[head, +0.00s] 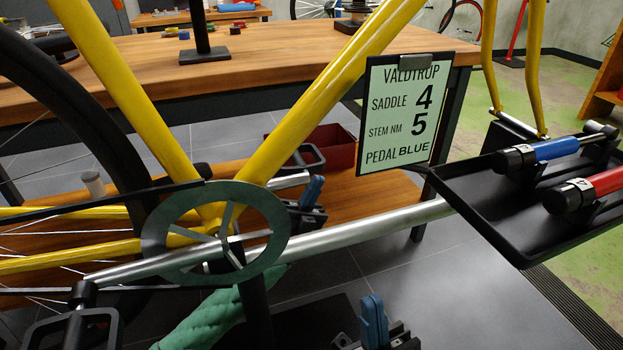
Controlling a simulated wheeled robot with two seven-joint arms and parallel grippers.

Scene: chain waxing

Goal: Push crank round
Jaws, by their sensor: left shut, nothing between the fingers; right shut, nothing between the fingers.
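The crank (150,263) is a silver arm. It runs from the middle of the dark toothless-looking chainring (160,215) down to the left. A black pedal (75,318) is at its end. A second silver arm (290,181) shows behind the ring to the right, near another black pedal (303,158). My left gripper (313,186) has blue fingertips and is shut and empty, just right of the ring. Whether it touches the far arm I cannot tell. My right gripper (373,303) is shut and empty at the bottom, right of centre, apart from the crank.
A yellow bike frame (325,95) and a silver tube (370,222) cross the view. A sign (405,115) reads "PEDAL BLUE". A black tray (480,215) at right holds blue and red-handled tools. A wooden bench (260,60) is behind.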

